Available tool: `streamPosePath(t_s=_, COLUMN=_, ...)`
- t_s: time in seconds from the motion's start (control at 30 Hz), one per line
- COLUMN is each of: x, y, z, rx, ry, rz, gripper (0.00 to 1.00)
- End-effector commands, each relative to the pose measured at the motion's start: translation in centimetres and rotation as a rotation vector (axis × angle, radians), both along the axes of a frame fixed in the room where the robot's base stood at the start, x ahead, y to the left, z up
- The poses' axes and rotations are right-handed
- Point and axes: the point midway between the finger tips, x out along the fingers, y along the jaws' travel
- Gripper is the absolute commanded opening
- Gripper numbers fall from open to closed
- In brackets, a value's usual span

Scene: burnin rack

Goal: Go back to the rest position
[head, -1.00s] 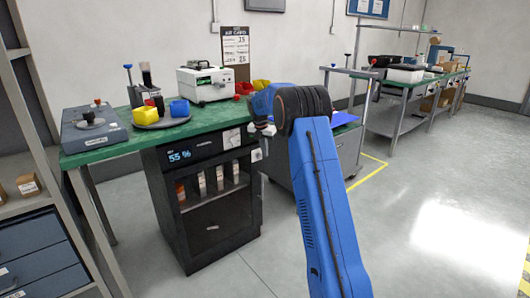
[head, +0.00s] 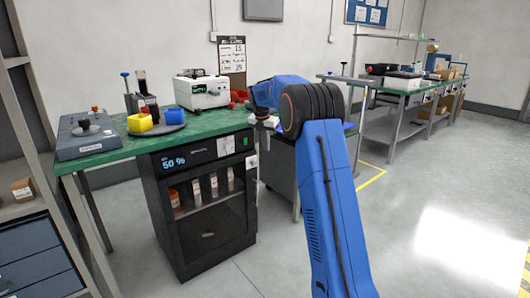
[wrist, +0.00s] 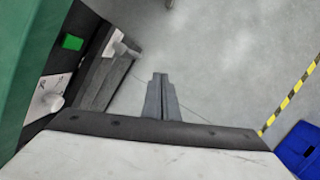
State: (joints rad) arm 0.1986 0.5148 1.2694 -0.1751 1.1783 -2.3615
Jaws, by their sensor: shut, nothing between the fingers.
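My gripper shows in the wrist view (wrist: 161,98) with its two grey fingers together and nothing between them. It points down over bare grey floor, beside the front of the black cabinet. In the head view, my blue arm reaches forward and the gripper (head: 263,138) hangs small and partly hidden just right of the cabinet's upper front corner. The black cabinet (head: 215,245) stands under the green bench, its display (head: 174,162) reading 50 %. Several light-coloured vials stand on a shelf inside it.
The green bench (head: 105,158) holds a grey device (head: 86,138), yellow and blue bins (head: 140,123) on a round tray, and a white instrument (head: 202,92). A grey shelf stands at the left. A second bench (head: 400,88) is at the back right. The right floor is clear.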

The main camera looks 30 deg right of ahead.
Motion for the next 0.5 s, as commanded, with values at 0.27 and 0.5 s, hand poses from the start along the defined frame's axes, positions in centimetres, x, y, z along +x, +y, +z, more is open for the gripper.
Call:
streamPosePath(t_s=0.27, x=-0.3, y=0.1, z=0.7, rx=0.001, ry=-0.003, rz=-0.006, gripper=0.0)
streamPosePath(t_s=0.5, x=-4.1, y=2.3, z=3.6, rx=0.034, ry=-0.052, rz=-0.145, gripper=0.0)
